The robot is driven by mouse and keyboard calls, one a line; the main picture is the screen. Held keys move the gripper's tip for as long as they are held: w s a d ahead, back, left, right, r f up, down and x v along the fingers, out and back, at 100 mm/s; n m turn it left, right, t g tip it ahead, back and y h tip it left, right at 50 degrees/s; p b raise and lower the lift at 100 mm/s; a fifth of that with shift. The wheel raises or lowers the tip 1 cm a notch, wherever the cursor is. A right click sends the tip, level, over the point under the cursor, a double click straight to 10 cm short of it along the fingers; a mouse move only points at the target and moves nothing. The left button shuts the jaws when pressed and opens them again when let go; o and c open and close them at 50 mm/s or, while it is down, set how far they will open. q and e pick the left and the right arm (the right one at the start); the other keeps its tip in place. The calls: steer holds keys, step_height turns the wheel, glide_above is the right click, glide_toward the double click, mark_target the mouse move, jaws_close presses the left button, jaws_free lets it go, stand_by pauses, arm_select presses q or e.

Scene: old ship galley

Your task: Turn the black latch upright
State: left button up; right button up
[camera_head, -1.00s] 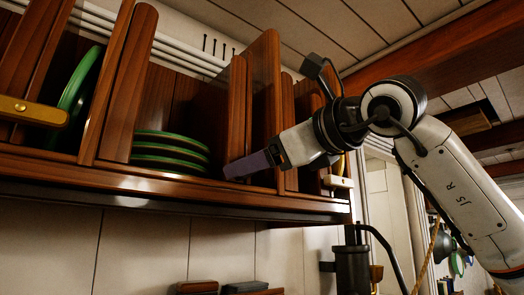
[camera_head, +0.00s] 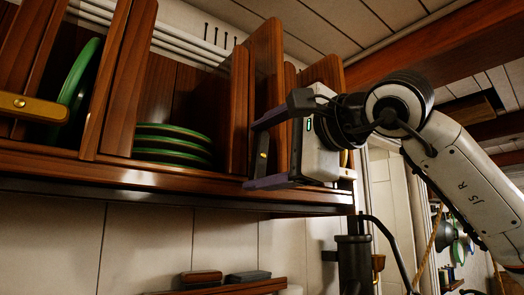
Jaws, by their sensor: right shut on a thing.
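My right gripper (camera_head: 268,153) is at the right part of the wooden plate rack, its two fingers one above the other and spread apart. Between the fingers is a narrow dark piece with a small yellow mark, which I take as the black latch (camera_head: 262,152). It stands about upright, and the fingers are at its upper and lower ends. The gripper's body hides the rack behind it. My left gripper is not in view.
The wooden rack (camera_head: 215,187) holds stacked green-rimmed plates (camera_head: 172,145) and a plate on edge (camera_head: 78,88). A brass latch (camera_head: 33,109) lies across the left divider. Below are small boxes (camera_head: 201,276) and a dark post (camera_head: 354,262).

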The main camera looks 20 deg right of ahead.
steer(key=shift+n, duration=0.6)
steer(key=shift+f, duration=0.1)
steer(key=o, duration=1)
steer(key=shift+o, duration=0.2)
steer(key=b+v, duration=0.2)
steer(key=v, duration=0.8)
steer(key=shift+s+b, duration=0.2)
steer(key=shift+b, duration=0.2)
